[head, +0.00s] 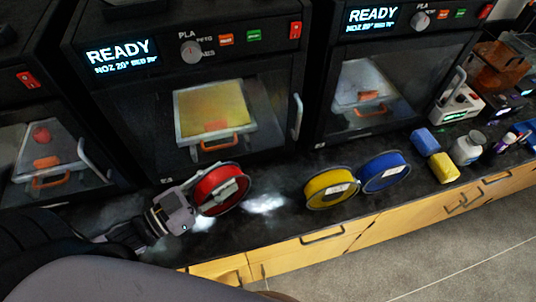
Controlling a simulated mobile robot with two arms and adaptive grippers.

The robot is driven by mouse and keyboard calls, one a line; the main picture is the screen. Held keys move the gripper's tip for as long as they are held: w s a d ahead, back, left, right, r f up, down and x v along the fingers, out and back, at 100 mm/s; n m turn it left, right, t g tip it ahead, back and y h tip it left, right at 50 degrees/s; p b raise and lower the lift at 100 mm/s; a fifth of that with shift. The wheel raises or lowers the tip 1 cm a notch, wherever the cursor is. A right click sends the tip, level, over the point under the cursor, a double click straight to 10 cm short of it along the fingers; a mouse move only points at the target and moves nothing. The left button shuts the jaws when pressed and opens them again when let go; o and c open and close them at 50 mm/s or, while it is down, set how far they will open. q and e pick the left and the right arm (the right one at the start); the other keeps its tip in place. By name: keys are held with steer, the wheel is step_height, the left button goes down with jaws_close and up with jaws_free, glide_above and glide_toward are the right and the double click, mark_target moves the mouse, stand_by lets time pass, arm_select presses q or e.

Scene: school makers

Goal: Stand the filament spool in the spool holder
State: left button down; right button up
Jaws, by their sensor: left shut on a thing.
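A red filament spool (208,187) with a pale hub stands tilted on its edge at the front of the dark counter, left of centre. My left gripper (190,207) comes in from the lower left and is shut on the left side of this spool. Whether the spool touches the counter I cannot tell. A yellow spool (318,191) and a blue spool (372,180) stand side by side to the right. I cannot make out a spool holder. My right gripper is not in view.
Black printers (301,82) line the back of the counter (280,222). To the right are a blue block (424,141), a yellow block (444,168) and a white jar (467,150). Bare counter lies between the red and yellow spools. Wooden drawers (325,243) front the counter.

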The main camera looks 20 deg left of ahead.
arm_select(q)
steer(key=w+d+f+p, duration=0.1)
steer(key=w+d+f, duration=0.2)
steer(key=w+d, duration=0.4)
steer(key=w, duration=0.3)
steer(key=shift+w+f+p, duration=0.2)
steer(key=shift+w+p, duration=0.15)
steer(key=shift+p, duration=0.05)
steer(key=shift+f, duration=0.15)
steer(key=c, duration=1)
jaws_free()
steer(key=shift+c, duration=0.2)
